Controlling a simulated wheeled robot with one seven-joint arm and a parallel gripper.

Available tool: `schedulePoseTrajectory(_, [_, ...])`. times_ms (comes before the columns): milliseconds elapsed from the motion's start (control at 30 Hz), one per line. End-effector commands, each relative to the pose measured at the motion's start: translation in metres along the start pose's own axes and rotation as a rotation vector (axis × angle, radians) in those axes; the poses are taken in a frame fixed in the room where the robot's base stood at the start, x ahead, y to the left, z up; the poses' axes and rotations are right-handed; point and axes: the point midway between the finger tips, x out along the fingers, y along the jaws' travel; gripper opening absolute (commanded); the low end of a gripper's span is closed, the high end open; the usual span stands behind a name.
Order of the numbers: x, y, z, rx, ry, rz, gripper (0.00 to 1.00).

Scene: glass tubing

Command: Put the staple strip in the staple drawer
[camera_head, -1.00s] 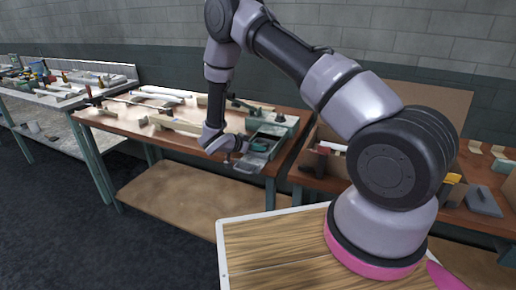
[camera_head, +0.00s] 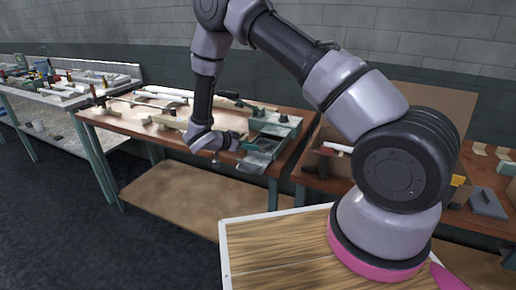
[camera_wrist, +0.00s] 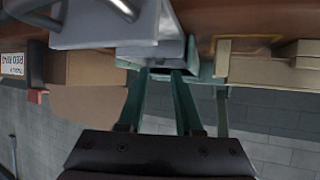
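A grey tray-like drawer (camera_head: 258,158) juts from the front right of the middle bench, below a green and grey unit (camera_head: 274,124). My gripper (camera_head: 218,158) is small and partly hidden by my wrist, just left of the drawer at the bench's front edge. In the wrist view, the dark gripper body fills the bottom. A pale grey surface with metal rods (camera_wrist: 105,22) is at the top left. I cannot make out the staple strip in either view.
The middle bench (camera_head: 150,128) carries wooden blocks and rods. A cluttered bench (camera_head: 50,95) stands at left. Another bench at right holds a cardboard panel (camera_head: 425,110) and a grey block (camera_head: 487,203). The lower shelf (camera_head: 190,196) is bare.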

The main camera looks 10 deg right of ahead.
Motion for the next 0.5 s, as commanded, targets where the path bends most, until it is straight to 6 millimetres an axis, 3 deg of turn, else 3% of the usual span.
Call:
schedulePoseTrajectory(200, [-0.039,-0.001,0.0,0.0,0.0,-0.002,0.34])
schedulePoseTrajectory(500, [-0.053,0.0,-0.003,-0.001,-0.002,0.003,0.34])
